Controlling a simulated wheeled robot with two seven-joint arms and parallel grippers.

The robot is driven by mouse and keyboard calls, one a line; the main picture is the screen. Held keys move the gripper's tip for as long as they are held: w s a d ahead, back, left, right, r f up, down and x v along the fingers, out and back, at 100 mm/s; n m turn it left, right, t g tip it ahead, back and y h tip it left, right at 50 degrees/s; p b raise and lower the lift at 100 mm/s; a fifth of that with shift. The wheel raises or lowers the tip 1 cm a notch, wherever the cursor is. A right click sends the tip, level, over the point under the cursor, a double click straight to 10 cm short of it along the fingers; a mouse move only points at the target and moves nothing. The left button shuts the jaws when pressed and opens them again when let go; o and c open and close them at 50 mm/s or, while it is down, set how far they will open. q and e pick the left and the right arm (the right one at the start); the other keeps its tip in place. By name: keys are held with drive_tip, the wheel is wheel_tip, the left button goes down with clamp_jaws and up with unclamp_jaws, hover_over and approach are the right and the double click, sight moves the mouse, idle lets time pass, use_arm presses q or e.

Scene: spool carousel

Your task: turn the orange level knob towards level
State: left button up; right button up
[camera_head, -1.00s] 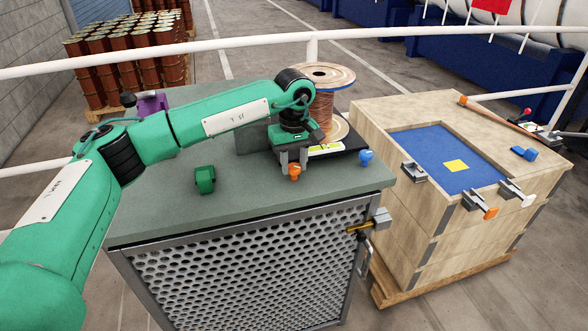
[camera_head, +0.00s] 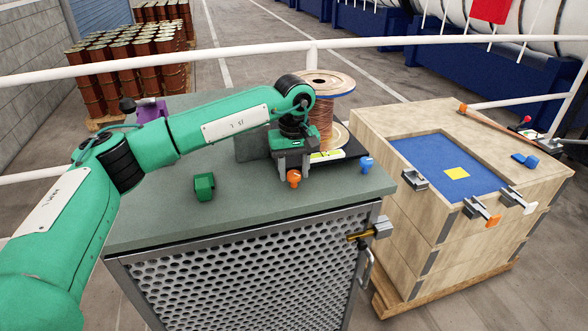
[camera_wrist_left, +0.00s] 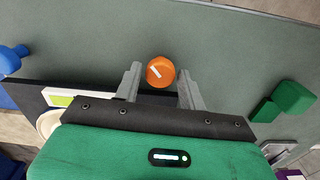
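The orange level knob (camera_head: 293,178) stands at the front of the spool's dark base plate (camera_head: 352,149). In the left wrist view the orange knob (camera_wrist_left: 160,71) has a white pointer line slanting across its top. My left gripper (camera_head: 292,172) points down over it. Its two fingers (camera_wrist_left: 159,78) stand on either side of the knob, with a visible gap on each side, so it is open. A white level label with a yellow-green part (camera_head: 327,156) lies on the base plate, partly hidden by the gripper. My right gripper is not in view.
A copper wire spool (camera_head: 324,100) stands behind the gripper. A blue knob (camera_head: 366,164) is right of the orange one. A green block (camera_head: 204,187) sits left on the grey bench top (camera_head: 150,215). A wooden crate (camera_head: 400,235) stands right of the bench.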

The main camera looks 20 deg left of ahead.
sight(294, 173)
use_arm(q)
drive_tip(key=shift+r, duration=0.3)
wheel_tip(294, 173, up, 13)
drive_tip(key=b, duration=0.1)
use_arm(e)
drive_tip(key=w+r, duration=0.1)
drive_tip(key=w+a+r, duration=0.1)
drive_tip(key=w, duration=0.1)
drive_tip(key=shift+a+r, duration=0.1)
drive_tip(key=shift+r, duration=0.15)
